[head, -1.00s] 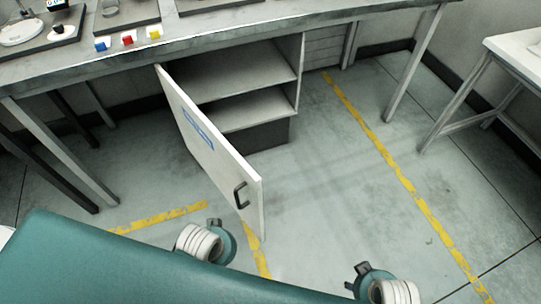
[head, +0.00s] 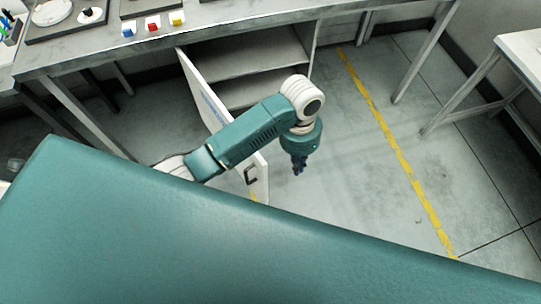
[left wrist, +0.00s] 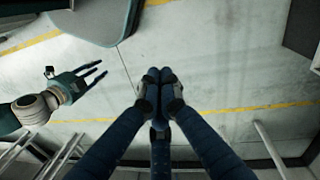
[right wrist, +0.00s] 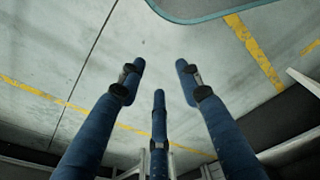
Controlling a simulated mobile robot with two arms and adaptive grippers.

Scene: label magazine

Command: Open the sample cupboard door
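The white cupboard door (head: 192,82) stands swung out from the cupboard under the bench, its dark handle (head: 252,175) near the free edge. The cupboard (head: 262,57) shows an open interior with a shelf. My left arm reaches across in front of the door and hides part of it. My left gripper (head: 299,167) points down, to the right of the door's free edge and apart from the handle. In the left wrist view its fingertips (left wrist: 160,76) meet with nothing between them. My right gripper (right wrist: 160,75) has its fingers spread and empty; it also shows in the left wrist view (left wrist: 100,74).
A white side table (head: 522,50) stands at the right. The floor (head: 360,190) right of the door is clear, with a yellow line.

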